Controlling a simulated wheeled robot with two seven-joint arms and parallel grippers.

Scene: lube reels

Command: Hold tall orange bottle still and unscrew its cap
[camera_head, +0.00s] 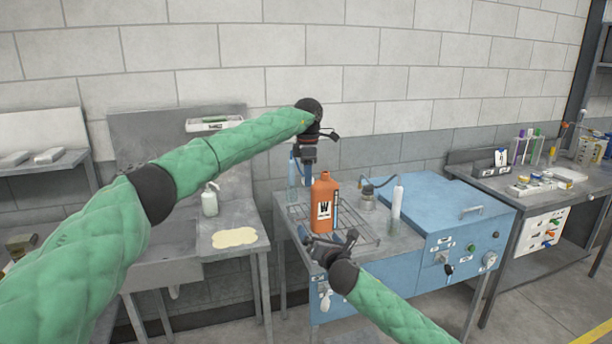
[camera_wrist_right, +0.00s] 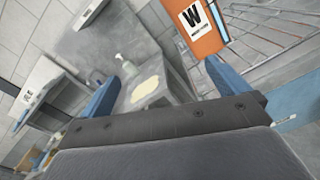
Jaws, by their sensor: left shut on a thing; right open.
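The tall orange bottle (camera_head: 323,212), with a white "W" label, stands upright on the wire rack. It also shows at the upper right of the right wrist view (camera_wrist_right: 195,25). My left gripper (camera_head: 308,178) points down at the bottle's upper left, partly behind it. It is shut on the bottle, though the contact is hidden. An orange neck shows at the bottle's top; I cannot make out the cap clearly. My right gripper (camera_head: 329,241) is open, low in front of the bottle. In the right wrist view its blue fingers (camera_wrist_right: 160,88) are spread with nothing between them.
The rack (camera_head: 362,238) lies on a grey table. A clear bottle (camera_head: 292,180) stands behind left; a small can (camera_head: 367,195) and a clear tube (camera_head: 396,208) stand right. A blue cabinet (camera_head: 440,205) adjoins. A white pump bottle (camera_head: 209,202) stands on the left bench.

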